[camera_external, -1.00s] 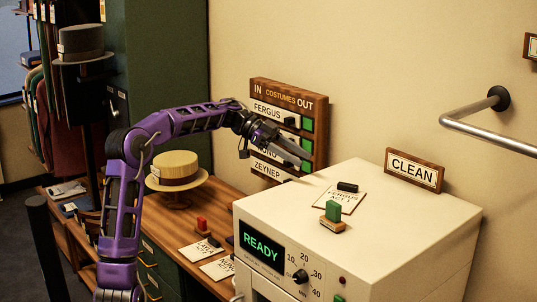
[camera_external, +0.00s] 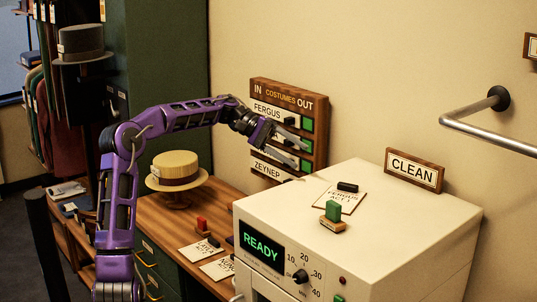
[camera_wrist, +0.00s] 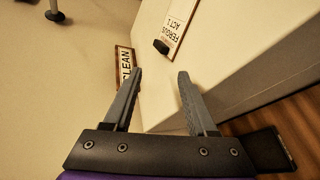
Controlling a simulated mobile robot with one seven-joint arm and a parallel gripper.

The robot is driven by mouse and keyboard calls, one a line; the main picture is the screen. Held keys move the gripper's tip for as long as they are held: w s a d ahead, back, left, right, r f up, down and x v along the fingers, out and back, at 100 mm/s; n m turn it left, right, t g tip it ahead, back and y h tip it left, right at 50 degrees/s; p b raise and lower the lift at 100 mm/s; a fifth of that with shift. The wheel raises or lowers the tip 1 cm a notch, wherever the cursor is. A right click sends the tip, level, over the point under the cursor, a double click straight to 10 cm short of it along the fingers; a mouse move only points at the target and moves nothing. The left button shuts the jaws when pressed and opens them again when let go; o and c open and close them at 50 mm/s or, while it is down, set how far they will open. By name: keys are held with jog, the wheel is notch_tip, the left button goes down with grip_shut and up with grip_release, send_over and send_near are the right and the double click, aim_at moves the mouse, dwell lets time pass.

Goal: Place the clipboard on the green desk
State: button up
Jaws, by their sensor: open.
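The clipboard (camera_external: 330,199), a small board with a paper reading FERGUS and a black clip, lies flat on top of the white machine. In the wrist view the clipboard (camera_wrist: 181,20) is ahead of the fingertips, partly cut off by the top edge. My gripper (camera_external: 303,147) is open and empty, in front of the wall board and above and left of the clipboard. In the wrist view its fingers (camera_wrist: 160,74) are apart with nothing between them. The green desk (camera_external: 152,212) has a wooden top and green drawers, left of the machine.
A green-handled stamp (camera_external: 332,212) stands beside the clipboard on the white machine (camera_external: 400,215). A CLEAN sign (camera_external: 413,171) stands at the machine's back. A straw hat (camera_external: 176,168), a red stamp (camera_external: 202,226) and cards (camera_external: 217,268) occupy the desk. A metal rail (camera_external: 490,135) juts from the wall.

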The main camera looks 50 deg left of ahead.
jog(key=n, duration=1.5)
send_near(346, 184)
jog(key=x, duration=0.9)
jog(key=shift+w+d+f+b, duration=0.1)
jog(key=shift+w+d+b, duration=0.1)
jog(key=shift+b, duration=0.1)
grip_shut()
